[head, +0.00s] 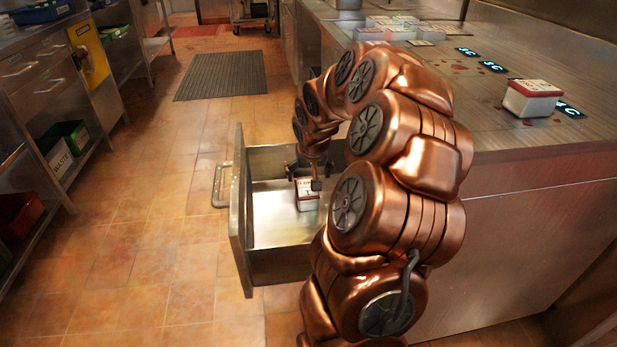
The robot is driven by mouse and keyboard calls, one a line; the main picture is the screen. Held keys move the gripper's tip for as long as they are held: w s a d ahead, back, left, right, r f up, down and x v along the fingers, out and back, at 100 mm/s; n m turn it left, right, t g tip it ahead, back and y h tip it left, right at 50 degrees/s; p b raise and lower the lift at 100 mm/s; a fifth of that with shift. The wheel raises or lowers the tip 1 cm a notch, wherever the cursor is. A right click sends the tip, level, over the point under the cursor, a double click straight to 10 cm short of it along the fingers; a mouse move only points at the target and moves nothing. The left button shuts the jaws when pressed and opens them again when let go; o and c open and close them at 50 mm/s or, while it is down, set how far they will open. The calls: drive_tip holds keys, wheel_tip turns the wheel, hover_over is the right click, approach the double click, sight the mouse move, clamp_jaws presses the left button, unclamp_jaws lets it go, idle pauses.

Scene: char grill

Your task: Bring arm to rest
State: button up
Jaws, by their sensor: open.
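My gripper (309,180) hangs over the open drawer at the end of my copper arm, and it is open. A small white box with a red-edged label (307,197) stands on the drawer floor directly below my gripper. I cannot tell whether the fingers touch it. The drawer (283,228) is pulled out from the counter to the left. My arm arches over the drawer and hides its right part.
The steel counter (480,120) is to the right. On it are another white box with a red rim (533,101), several boxes at the back and glowing markers. The drawer front has a handle (219,186). Shelves (60,170) line the left. The tiled floor (140,240) between is free, with a dark mat (221,76).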

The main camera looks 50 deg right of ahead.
idle(0.5)
drive_tip(key=s+a+r+n+g+y+p, duration=0.15)
drive_tip(key=s+a+r+p, duration=0.25)
drive_tip(key=a+r+p, duration=0.45)
drive_tip(key=s+a+r+n+g+p, duration=0.1)
drive_tip(key=s+a+r+n+p, duration=0.2)
drive_tip(key=a+r+p, duration=0.6)
drive_tip(key=s+a+r+n+g+y+p, duration=0.1)
drive_tip(key=s+a+r+n+g+p, duration=0.2)
drive_tip(key=s+a+r+p, duration=0.7)
drive_tip(key=s+a+r, duration=0.5)
drive_tip(key=s+a, duration=0.2)
drive_tip(key=s, duration=0.2)
drive_tip(key=shift+s+a, duration=0.35)
drive_tip(key=shift+s, duration=0.05)
